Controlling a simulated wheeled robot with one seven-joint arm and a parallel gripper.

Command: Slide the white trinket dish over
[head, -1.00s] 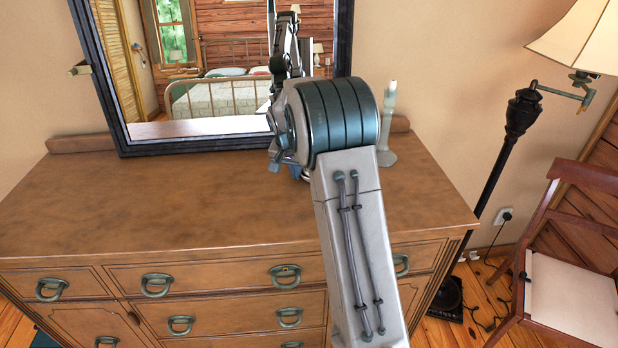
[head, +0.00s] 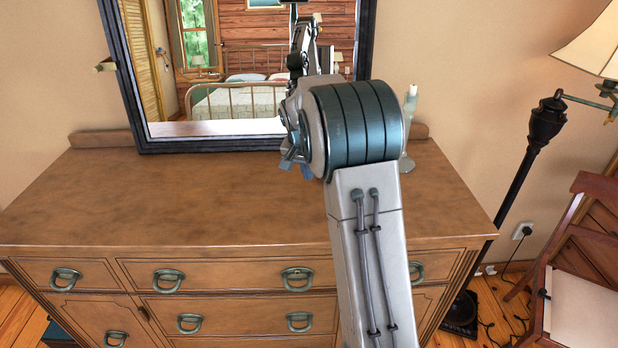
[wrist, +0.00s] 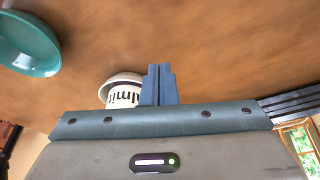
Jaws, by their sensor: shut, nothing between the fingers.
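A white round vessel with black lettering, which looks like the white trinket dish (wrist: 122,96), shows in the wrist view just left of my fingers. Its lower part is hidden behind my gripper's body, and I cannot tell whether the fingers touch it. My gripper (wrist: 158,70) is shut and empty, its blue fingers together over the wooden dresser top (wrist: 200,40). In the head view my arm hides the dish and most of the gripper.
A teal round dish-like thing (wrist: 30,45) lies left in the wrist view. A pale candlestick (head: 408,130) stands right of my arm. A dark-framed mirror (head: 215,144) stands along the back. The dresser top (head: 150,200) is clear on the left. A floor lamp (head: 545,120) stands at right.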

